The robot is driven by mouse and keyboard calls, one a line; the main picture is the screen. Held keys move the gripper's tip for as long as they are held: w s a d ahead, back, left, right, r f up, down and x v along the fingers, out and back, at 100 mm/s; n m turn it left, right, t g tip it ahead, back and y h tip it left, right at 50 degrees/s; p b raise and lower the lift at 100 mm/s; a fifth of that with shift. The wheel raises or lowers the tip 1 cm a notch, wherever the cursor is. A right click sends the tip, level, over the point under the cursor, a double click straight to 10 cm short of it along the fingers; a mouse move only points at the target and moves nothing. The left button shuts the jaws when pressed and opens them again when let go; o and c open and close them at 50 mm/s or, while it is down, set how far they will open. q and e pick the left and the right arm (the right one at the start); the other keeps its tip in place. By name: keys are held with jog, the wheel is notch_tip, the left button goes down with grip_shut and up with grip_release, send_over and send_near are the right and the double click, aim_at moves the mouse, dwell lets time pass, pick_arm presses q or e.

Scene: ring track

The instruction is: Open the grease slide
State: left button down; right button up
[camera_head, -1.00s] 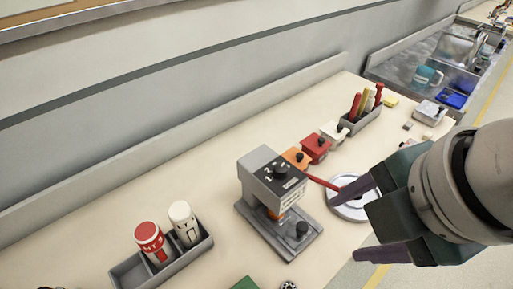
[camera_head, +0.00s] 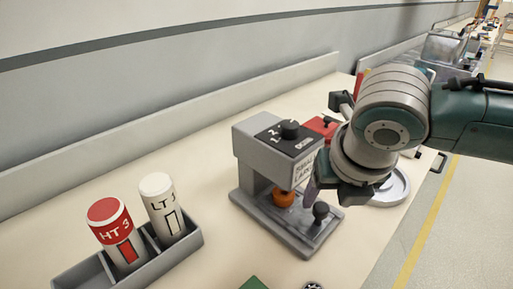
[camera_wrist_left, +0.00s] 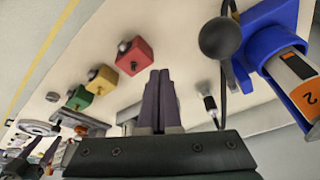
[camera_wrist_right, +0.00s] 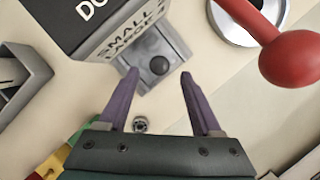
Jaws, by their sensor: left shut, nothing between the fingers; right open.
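The grey grease dispenser (camera_head: 262,158) stands on the bench in the middle of the head view. It has a dial on top, an orange nozzle (camera_head: 284,198) and a low base slide with a black knob (camera_head: 321,210). My right gripper (camera_wrist_right: 158,78) is open and points down at the slide. In the right wrist view the slide knob (camera_wrist_right: 160,65) shows between and just beyond the fingertips, apparently untouched. In the head view one purple finger shows beside the knob; the other is hidden. My left gripper (camera_wrist_left: 160,75) is shut and empty, away from the dispenser.
A grey holder (camera_head: 190,244) with a red-capped tube (camera_head: 115,232) and a white tube (camera_head: 163,208) stands left of the dispenser. A round dish (camera_head: 396,190) lies right, partly behind my arm. A red ball handle (camera_wrist_right: 292,58) is near my right gripper. A blue holder (camera_wrist_left: 262,45) is near my left gripper.

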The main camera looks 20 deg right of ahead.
aim_at(322, 208)
jog(key=shift+b+x, duration=0.45)
jog(key=shift+x, duration=1.55)
grip_shut()
